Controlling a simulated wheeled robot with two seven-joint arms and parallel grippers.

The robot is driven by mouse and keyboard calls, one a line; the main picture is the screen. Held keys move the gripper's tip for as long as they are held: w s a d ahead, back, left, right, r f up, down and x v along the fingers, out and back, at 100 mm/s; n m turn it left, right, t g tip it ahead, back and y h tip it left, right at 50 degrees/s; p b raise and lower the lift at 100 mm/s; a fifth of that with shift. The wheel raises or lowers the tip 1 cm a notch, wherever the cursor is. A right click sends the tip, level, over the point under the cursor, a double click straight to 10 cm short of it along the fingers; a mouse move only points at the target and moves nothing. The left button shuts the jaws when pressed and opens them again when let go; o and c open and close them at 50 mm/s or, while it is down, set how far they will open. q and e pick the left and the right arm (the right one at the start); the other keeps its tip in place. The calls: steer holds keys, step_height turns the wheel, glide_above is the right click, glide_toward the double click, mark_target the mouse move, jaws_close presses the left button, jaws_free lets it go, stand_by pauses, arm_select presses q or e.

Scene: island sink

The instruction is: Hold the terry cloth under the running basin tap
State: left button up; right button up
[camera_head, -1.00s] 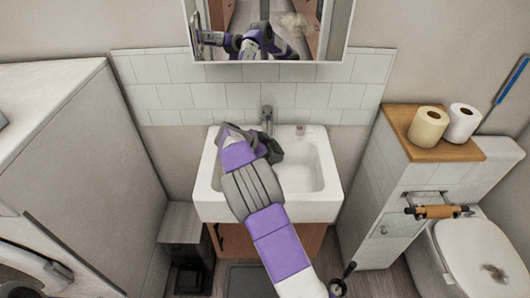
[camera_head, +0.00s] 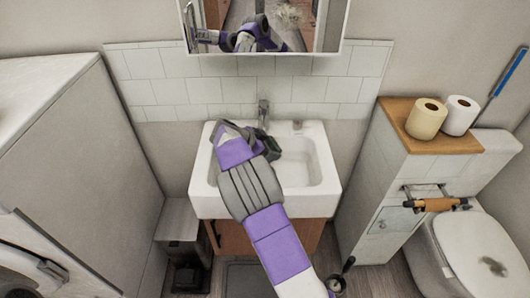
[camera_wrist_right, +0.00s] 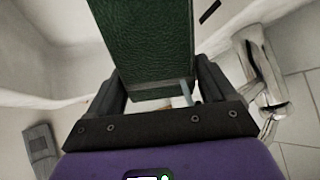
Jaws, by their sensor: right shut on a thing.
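My right gripper (camera_head: 270,148) is over the basin (camera_head: 318,178), just in front of the tap (camera_head: 263,113). In the right wrist view the gripper (camera_wrist_right: 160,85) is shut on a dark green textured block-like piece, which I take as the terry cloth (camera_wrist_right: 147,40). In the head view the cloth is mostly hidden behind the gripper. The chrome tap also shows in the wrist view (camera_wrist_right: 262,75), right of the cloth. A thin pale blue streak (camera_wrist_right: 187,92) shows beside the cloth's edge; I cannot tell whether it is running water. My left gripper is not in view.
A white cabinet or counter (camera_head: 80,140) stands at left. Two paper rolls (camera_head: 427,118) (camera_head: 460,115) sit on a wooden shelf (camera_head: 395,110) at right, near the toilet (camera_head: 480,255).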

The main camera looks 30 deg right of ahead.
steer(key=shift+s+a+b, duration=0.85)
steer(key=shift+s+a, duration=0.35)
steer(key=shift+s, duration=0.05)
steer(key=shift+s+a, duration=0.9)
steer(key=shift+s, duration=0.05)
steer(key=shift+s+a+r+p, duration=0.3)
steer(key=shift+s+a+r, duration=1)
steer(key=shift+r, duration=0.15)
steer(key=shift+s+a+r, duration=0.3)
steer(key=shift+a+r, duration=0.05)
steer(key=shift+r, duration=0.05)
steer(key=c, duration=0.4)
steer(key=shift+s+a, duration=0.1)
steer(key=shift+s, duration=0.05)
steer(key=shift+c, duration=0.7)
